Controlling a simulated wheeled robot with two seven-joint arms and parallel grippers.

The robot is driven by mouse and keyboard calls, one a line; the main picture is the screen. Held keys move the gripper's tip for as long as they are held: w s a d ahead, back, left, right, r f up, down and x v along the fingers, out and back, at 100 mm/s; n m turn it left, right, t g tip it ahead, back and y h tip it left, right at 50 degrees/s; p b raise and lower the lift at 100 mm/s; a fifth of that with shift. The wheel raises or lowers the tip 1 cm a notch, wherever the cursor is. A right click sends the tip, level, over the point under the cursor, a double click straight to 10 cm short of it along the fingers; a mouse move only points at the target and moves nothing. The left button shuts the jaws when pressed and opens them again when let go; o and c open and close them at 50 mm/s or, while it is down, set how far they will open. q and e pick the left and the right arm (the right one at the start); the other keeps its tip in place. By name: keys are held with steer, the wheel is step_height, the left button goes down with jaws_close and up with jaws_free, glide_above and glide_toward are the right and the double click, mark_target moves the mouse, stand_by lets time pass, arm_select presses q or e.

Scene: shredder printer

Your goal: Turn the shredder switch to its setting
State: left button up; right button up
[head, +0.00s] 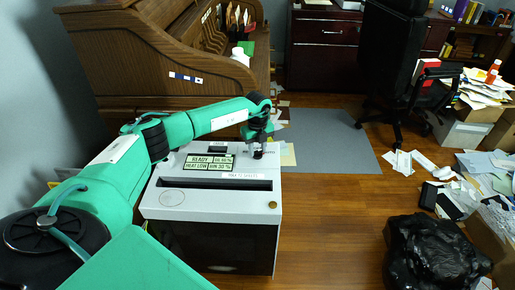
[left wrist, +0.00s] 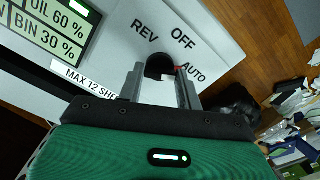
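The shredder (head: 222,205) is a light grey and black box on the floor, with a slot and a small display on top. Its switch is a round black knob (left wrist: 160,66), with REV, OFF and AUTO printed around it. A red mark on the knob's right side points toward AUTO. My left gripper (head: 258,152) is down at the far right corner of the shredder's top. In the left wrist view its two fingers (left wrist: 158,82) flank the knob closely; whether both touch it cannot be told. In the head view the gripper hides the knob. My right gripper is not in view.
A wooden roll-top desk (head: 140,60) stands behind the shredder. An office chair (head: 392,65) is at the back on a grey mat (head: 335,140). A black bag (head: 432,252) and paper piles fill the right side. Wooden floor between bag and shredder is clear.

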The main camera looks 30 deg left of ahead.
mark_target(257, 151)
arm_select(q)
steer(key=o, duration=0.4)
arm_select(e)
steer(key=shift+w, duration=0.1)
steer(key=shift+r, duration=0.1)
arm_select(q)
steer(key=shift+r, duration=0.1)
steer(key=shift+r, duration=0.4)
step_height(257, 151, up, 13)
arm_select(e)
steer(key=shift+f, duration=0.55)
arm_select(q)
steer(key=shift+f, duration=0.1)
